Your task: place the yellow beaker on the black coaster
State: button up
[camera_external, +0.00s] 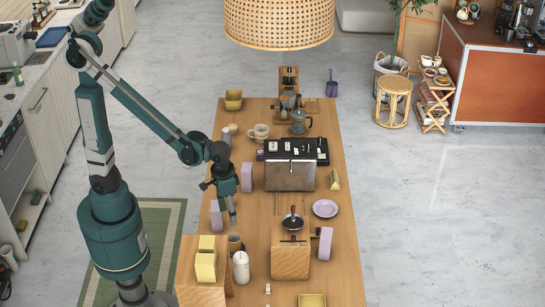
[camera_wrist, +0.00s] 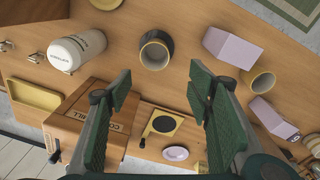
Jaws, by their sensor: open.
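A yellow beaker (camera_wrist: 152,62) shows in the wrist view above the space between my fingers. A black round shape (camera_wrist: 166,40) borders it. I cannot tell whether this is the black coaster under it or a dark part of the vessel. In the external view an olive-yellow vessel (camera_external: 234,242) stands beside the white canister, with no coaster clearly visible. A second tan vessel (camera_wrist: 258,82) stands between two lilac cartons in the wrist view. My gripper (camera_external: 231,217) is open, points down and is empty, above the table's left side. It also shows in the wrist view (camera_wrist: 160,100).
The white canister (camera_external: 240,267), a wooden mill (camera_external: 290,262) and a wooden block with yellow sheets (camera_external: 206,264) crowd the near end. Lilac cartons (camera_external: 216,218) (camera_external: 246,177) stand near my gripper. A lilac plate (camera_external: 325,208) lies right. A black-and-yellow item (camera_wrist: 162,124) shows between my fingers.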

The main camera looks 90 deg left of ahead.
jog(key=s+a+r+m+t, duration=0.2)
jog(key=s+a+r+t, duration=0.1)
jog(key=s+r, duration=0.3)
jog(key=s+a+r+m+t, duration=0.2)
jog(key=s+a+r+t, duration=0.1)
jog(key=s+a+r, duration=0.3)
jog(key=shift+s+a+r, duration=0.15)
jog(key=shift+a+r, duration=0.15)
jog(key=shift+r, duration=0.75)
